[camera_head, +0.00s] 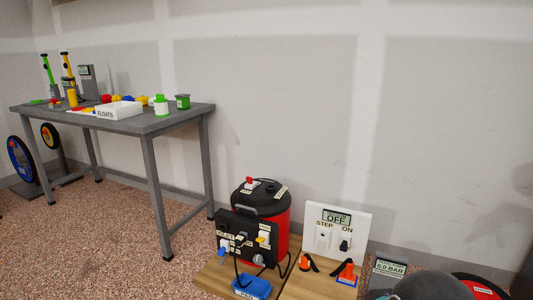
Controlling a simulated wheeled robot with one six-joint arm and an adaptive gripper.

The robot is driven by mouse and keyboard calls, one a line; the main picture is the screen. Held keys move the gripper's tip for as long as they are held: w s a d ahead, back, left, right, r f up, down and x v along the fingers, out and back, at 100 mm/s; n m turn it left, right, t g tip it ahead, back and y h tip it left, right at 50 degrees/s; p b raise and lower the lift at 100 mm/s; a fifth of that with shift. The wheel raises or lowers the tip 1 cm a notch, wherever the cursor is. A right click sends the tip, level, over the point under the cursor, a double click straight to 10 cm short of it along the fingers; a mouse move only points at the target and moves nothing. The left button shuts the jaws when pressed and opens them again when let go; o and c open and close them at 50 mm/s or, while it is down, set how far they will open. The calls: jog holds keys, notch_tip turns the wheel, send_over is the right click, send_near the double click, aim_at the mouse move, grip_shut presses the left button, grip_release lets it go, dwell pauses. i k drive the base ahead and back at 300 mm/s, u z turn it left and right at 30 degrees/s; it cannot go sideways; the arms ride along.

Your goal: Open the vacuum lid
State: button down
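The vacuum (283,228) is a red drum standing on a wooden board right of centre. Its black lid (262,204) sits level on top of the drum and looks shut. A small red-and-white part (249,182) and pale labels are on the lid. A grey handle-like bar is at the lid's front edge. A black panel (236,229) with switches and plugs hides much of the drum's front. My gripper is not in view.
A white panel (313,210) reading OFF stands right of the vacuum. A blue block (252,288), black cables and orange-and-blue parts (347,275) lie in front. A grey gauge box (389,268) is farther right. A grey table (180,119) with small items stands left; carpet between is clear.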

aim_at(252, 201)
jog(key=k, duration=0.55)
jog(key=u, duration=0.4)
jog(key=i, duration=1.45)
jog(key=z, duration=0.55)
